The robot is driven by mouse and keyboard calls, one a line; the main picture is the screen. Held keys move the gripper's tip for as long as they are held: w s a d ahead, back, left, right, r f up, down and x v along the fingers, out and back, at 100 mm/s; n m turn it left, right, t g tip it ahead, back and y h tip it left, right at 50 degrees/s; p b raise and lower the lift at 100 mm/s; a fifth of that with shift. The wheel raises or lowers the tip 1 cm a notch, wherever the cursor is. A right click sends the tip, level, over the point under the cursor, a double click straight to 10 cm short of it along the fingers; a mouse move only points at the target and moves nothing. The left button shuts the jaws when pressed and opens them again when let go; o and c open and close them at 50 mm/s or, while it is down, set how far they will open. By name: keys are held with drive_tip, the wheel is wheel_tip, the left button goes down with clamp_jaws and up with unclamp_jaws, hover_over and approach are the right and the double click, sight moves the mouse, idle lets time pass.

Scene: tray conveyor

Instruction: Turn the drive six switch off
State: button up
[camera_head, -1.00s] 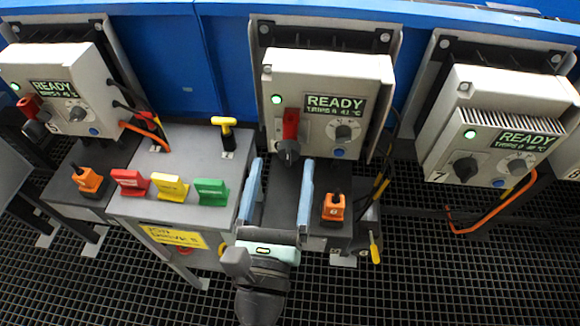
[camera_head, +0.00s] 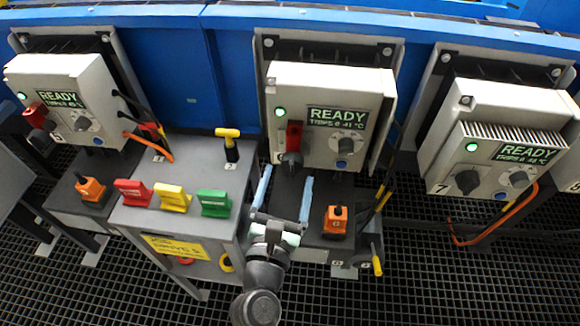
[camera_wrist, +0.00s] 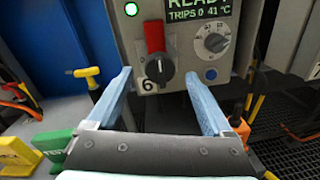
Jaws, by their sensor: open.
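The drive six box (camera_head: 330,90) is the middle grey box, and a "6" shows on it in the wrist view. Its black rotary switch (camera_wrist: 152,73) is at the lower left of the panel, pointing up to a red piece (camera_wrist: 154,37) directly above it. The switch also shows in the head view (camera_head: 291,160). A green lamp and a READY display (camera_head: 336,117) are lit on the box. My gripper (camera_head: 285,177) is open and empty in front of and below the switch. In the wrist view the blue fingers (camera_wrist: 157,78) flank the switch without touching it.
A grey cabinet with red, yellow and green blocks (camera_head: 172,197) and a yellow-handled tool (camera_head: 228,133) stands left of my gripper. An orange-and-black device (camera_head: 336,222) stands close on its right. Similar drive boxes stand at left (camera_head: 65,75) and right (camera_head: 500,110).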

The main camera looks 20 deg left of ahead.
sight(290, 172)
drive_tip(key=shift+x, duration=1.55)
clamp_jaws()
